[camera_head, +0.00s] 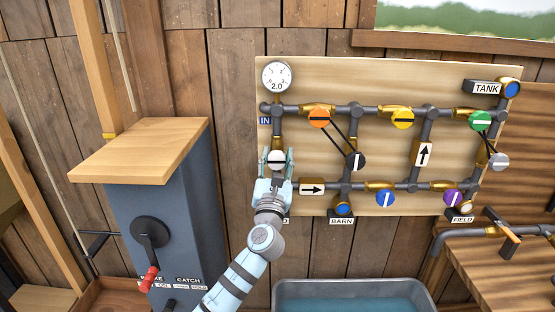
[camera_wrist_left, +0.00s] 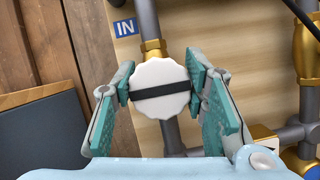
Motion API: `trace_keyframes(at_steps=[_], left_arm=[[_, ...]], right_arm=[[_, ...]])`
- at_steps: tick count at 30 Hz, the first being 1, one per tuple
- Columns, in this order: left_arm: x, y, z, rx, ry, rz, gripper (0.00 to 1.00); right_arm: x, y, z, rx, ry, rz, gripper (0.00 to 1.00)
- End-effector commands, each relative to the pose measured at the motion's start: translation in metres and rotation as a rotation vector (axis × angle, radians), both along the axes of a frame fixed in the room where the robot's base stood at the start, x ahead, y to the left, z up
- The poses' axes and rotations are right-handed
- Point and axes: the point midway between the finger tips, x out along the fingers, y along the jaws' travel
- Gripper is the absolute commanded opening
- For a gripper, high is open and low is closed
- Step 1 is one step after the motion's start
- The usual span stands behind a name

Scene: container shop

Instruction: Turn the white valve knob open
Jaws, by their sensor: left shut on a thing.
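The white valve knob (camera_head: 276,158) is on the left vertical pipe of the board, below the gauge. It is round with a scalloped rim, and its black bar lies roughly level. My left gripper (camera_head: 276,163) is around it, with a finger at each side. In the left wrist view the white knob (camera_wrist_left: 159,88) sits between the teal finger pads of the left gripper (camera_wrist_left: 160,90), which touch its left and right edges. The pipe fitting behind it is partly hidden. My right gripper is not in view.
The pipe board (camera_head: 385,85) carries orange (camera_head: 319,118), yellow (camera_head: 403,118), green (camera_head: 480,120), blue (camera_head: 387,199) and purple (camera_head: 453,198) knobs. A gauge (camera_head: 277,76) is above the white knob. A blue-grey cabinet (camera_head: 185,195) stands left, and a water trough (camera_head: 350,285) below.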

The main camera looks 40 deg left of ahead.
Motion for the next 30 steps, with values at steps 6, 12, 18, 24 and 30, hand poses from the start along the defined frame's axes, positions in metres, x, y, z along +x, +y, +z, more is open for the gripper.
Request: trace_keyframes(at_steps=[6, 12, 18, 24, 30], left_arm=[[0.0, -0.001, -0.001, -0.01, -0.005, -0.002, 0.12], [0.0, -0.001, -0.002, -0.056, -0.041, -0.002, 0.12], [0.0, 0.0, -0.003, -0.155, -0.116, -0.002, 0.12], [-0.001, 0.001, -0.003, -0.294, -0.223, -0.002, 0.12], [-0.001, 0.001, -0.002, -0.447, -0.339, -0.002, 0.12]], right_arm=[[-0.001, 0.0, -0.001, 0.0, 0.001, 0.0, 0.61], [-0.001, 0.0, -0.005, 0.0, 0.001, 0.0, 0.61], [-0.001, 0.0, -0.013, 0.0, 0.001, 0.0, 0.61], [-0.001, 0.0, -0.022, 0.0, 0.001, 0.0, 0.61], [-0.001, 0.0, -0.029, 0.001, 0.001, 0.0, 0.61]])
